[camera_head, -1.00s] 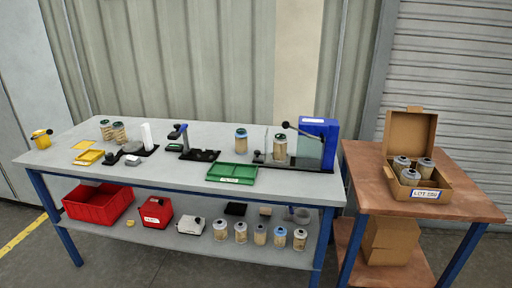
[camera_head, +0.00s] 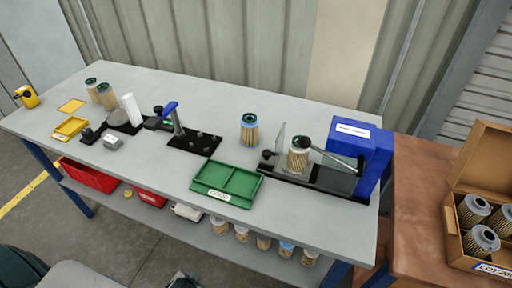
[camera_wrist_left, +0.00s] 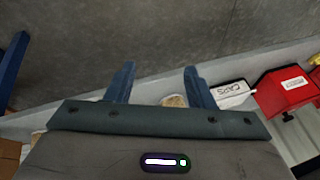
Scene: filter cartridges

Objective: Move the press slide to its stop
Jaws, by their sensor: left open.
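The blue press (camera_head: 368,160) stands at the right end of the bench on a black base (camera_head: 322,182), with a dark lever ending in a black ball knob. A filter cartridge (camera_head: 298,158) stands upright on the base, left of the blue body and beside a clear panel (camera_head: 280,142). A small black knob sits at the base's left end. I cannot tell for sure which part is the slide. My left gripper (camera_wrist_left: 160,66) is open and empty in the left wrist view, well away from the press. My right gripper is not in view.
A black fixture with a blue handle (camera_head: 168,109) is farther left. An open carton (camera_head: 453,240) of cartridges is on the right table.

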